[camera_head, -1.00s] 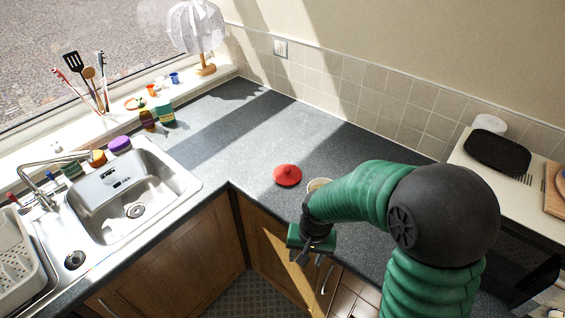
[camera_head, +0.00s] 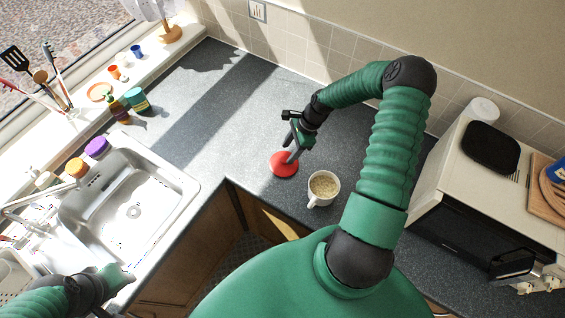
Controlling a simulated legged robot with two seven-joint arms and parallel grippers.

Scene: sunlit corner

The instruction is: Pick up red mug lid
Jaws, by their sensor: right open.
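The red mug lid (camera_head: 281,167) lies on the grey counter near its inner corner. My right gripper (camera_head: 290,153) is over the lid, pointing down at it, with its fingertips at or just above the lid's middle. It is open, and the lid's knob is hidden by the fingers. A white mug (camera_head: 323,188) with pale contents stands just right of the lid, its handle toward the front edge. My left arm shows at the lower left, over the sink edge; its gripper (camera_head: 115,276) is too unclear to read.
A steel sink (camera_head: 130,205) lies at the left, with jars (camera_head: 96,148) behind it. A microwave (camera_head: 440,205) stands at the right. The counter (camera_head: 225,110) behind the lid is clear, up to the tiled wall.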

